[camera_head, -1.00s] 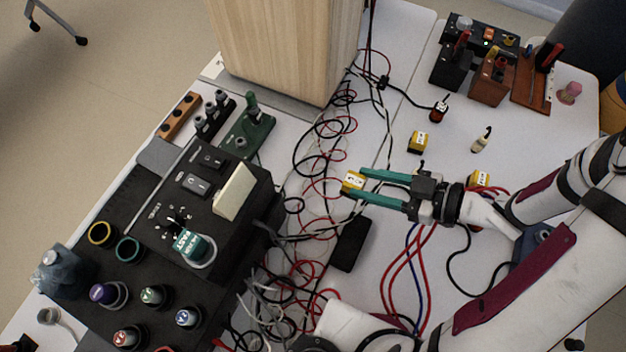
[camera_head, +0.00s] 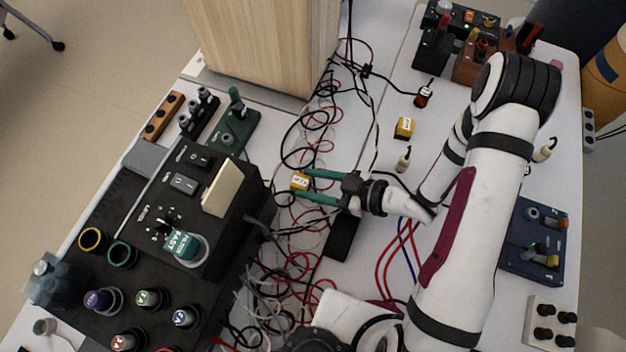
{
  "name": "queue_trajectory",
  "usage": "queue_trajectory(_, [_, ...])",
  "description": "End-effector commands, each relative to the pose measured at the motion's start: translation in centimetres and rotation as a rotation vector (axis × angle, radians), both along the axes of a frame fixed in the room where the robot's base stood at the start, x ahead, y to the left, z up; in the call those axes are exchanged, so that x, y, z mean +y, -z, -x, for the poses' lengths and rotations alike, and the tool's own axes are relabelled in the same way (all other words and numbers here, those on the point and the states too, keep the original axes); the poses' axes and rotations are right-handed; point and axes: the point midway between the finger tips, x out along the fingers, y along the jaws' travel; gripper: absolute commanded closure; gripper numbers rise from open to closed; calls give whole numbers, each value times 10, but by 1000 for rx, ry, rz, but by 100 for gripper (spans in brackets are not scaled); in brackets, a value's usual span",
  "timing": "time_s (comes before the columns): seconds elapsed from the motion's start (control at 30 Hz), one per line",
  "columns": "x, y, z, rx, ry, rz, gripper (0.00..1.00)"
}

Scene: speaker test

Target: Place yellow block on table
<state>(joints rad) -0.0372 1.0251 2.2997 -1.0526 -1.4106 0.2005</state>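A small yellow block (camera_head: 300,181) with a white, marked face is between the tips of my gripper (camera_head: 307,186). The two green fingers point left and appear closed on it. The block is over the tangle of cables beside the black control box; its height above the table is hard to tell. A second yellow block (camera_head: 404,128) stands on the white table (camera_head: 385,85), up and to the right of my gripper. My arm hides part of the table to the right.
The black control box (camera_head: 150,215) with knobs and a tilted beige panel stands left of the gripper. Red, black and white cables (camera_head: 305,245) lie in the middle. A wooden cabinet (camera_head: 255,45) stands behind. A small bottle (camera_head: 403,160) and a blue module (camera_head: 535,240) are to the right.

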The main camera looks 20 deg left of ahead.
Motion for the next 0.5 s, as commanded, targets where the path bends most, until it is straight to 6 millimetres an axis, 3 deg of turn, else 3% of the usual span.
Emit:
queue_trajectory(0.03, [0, 0, 0, 0, 0, 0, 36])
queue_trajectory(0.1, [0, 0, 0, 0, 0, 0, 26])
queue_trajectory(0.5, [0, -1, 0, 0, 0, 0, 26])
